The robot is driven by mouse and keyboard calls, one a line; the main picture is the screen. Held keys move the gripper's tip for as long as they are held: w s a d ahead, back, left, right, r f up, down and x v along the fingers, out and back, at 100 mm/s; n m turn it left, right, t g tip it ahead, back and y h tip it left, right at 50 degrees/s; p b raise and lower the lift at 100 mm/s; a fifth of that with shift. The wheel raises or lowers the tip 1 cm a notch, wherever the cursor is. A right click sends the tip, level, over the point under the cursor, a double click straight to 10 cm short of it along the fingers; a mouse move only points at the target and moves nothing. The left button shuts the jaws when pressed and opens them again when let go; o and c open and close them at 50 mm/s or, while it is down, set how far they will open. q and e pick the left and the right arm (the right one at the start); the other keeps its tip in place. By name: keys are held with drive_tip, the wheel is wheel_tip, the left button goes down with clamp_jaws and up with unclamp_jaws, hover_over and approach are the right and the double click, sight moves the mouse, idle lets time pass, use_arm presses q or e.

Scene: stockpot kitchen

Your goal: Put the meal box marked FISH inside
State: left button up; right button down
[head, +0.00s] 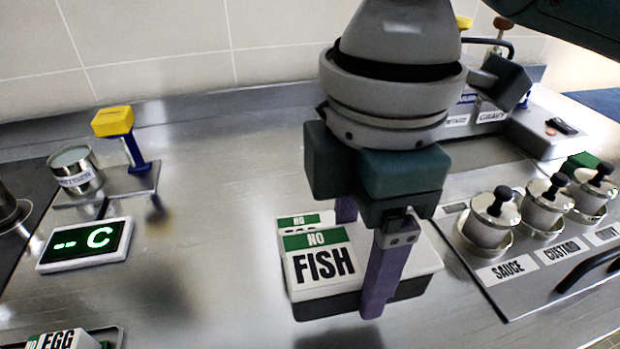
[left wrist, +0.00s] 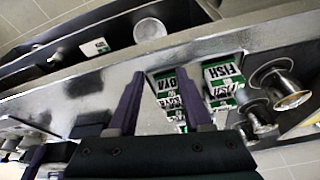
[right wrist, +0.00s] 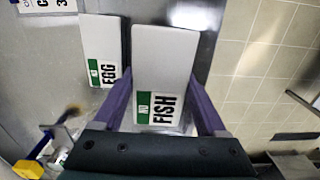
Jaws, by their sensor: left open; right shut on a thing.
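The FISH meal box (head: 325,265) has a white lid, a dark base and a green-and-white label reading NO FISH. My right gripper (head: 362,262) is shut on it, one finger on each side, and holds it over the steel counter with a dark shadow below. In the right wrist view the FISH box (right wrist: 165,65) lies between the fingers. A second label starting with NO (head: 305,222) shows behind the box, mostly hidden. My left gripper (left wrist: 160,78) is open and empty in the left wrist view; it does not show in the head view.
A display reading C (head: 85,245), a can (head: 75,170) and a yellow-topped post (head: 113,121) are at left. Lidded pots (head: 490,220) stand at right. The left-centre counter is clear.

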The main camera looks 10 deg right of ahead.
wheel_tip(320, 180, up, 12)
drive_tip(key=p, duration=0.2)
wheel_tip(320, 180, up, 7)
drive_tip(key=m+p, duration=0.5)
drive_tip(key=m, duration=0.3)
hover_over(361, 247)
drive_tip(key=w+d, duration=0.1)
drive_tip(key=d, duration=0.3)
drive_tip(key=d+r+m+p, duration=0.4)
drive_tip(key=r+m, duration=0.5)
drive_tip(key=m, duration=0.1)
drive_tip(key=s+r+p, duration=0.2)
drive_tip(key=r+p, duration=1.5)
drive_tip(key=p, duration=0.1)
drive_tip(key=s+r+p, duration=0.3)
drive_tip(key=r+p, duration=1.4)
drive_tip(key=p, duration=0.2)
drive_tip(key=shift+r, duration=0.35)
drive_tip(key=shift+a, duration=0.1)
drive_tip(key=shift+f, duration=0.1)
